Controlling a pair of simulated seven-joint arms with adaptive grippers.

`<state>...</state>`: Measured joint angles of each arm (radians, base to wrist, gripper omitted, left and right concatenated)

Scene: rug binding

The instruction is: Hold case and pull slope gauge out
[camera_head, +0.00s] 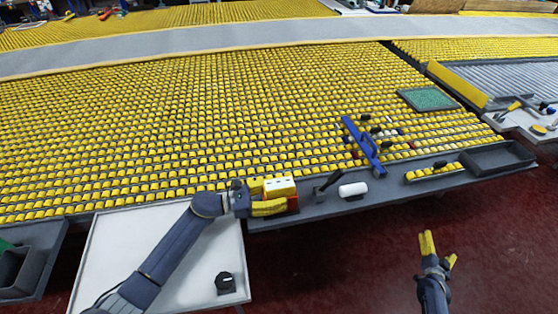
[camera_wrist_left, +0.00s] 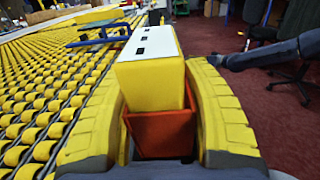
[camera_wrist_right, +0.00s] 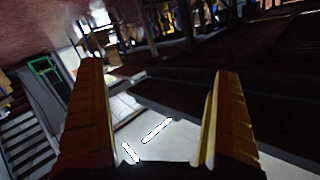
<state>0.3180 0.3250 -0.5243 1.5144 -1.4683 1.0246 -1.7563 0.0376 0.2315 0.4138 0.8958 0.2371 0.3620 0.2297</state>
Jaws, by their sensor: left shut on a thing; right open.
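The slope gauge (camera_head: 279,187) is a yellow block with a white, dark-marked top. It sits upright in an orange-red case (camera_head: 292,203) on the grey ledge at the rug's front edge. In the left wrist view the gauge (camera_wrist_left: 150,80) stands up out of the case (camera_wrist_left: 160,133). My left gripper (camera_head: 268,199) is shut with its yellow fingers on both sides of the case; in the left wrist view the fingers (camera_wrist_left: 162,110) flank case and gauge. My right gripper (camera_head: 437,246) is open and empty above the red floor, well right of the case; it also shows in the right wrist view (camera_wrist_right: 156,100).
On the ledge right of the case are a black clamp-like tool (camera_head: 327,184), a white roll (camera_head: 353,189), a yellow strip (camera_head: 433,172) and a dark tray (camera_head: 497,157). A blue tool (camera_head: 363,145) lies on the yellow rows. A white panel (camera_head: 125,250) holds a black knob (camera_head: 225,282).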

